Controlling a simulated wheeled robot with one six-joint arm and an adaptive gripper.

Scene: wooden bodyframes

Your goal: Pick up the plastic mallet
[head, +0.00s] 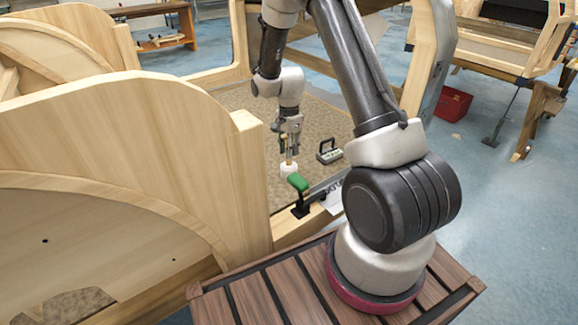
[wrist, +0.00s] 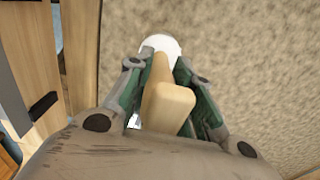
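The plastic mallet (head: 289,169) has a round white head and a pale wooden handle. In the head view it is upright with its head down, over the brown speckled floor inside the wooden frame. In the wrist view the mallet's handle (wrist: 165,100) points towards the camera, with the white head beyond it. My gripper (head: 290,151) is above the head, around the handle. In the wrist view my gripper (wrist: 161,72) has a green-padded finger close against each side of the handle and looks shut on it. Whether the head touches the floor is unclear.
A dark-handled tool (head: 329,151) lies to the right on the brown floor. A tall wooden panel (head: 150,150) rises at left. A red box (head: 453,104) is on the blue floor.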

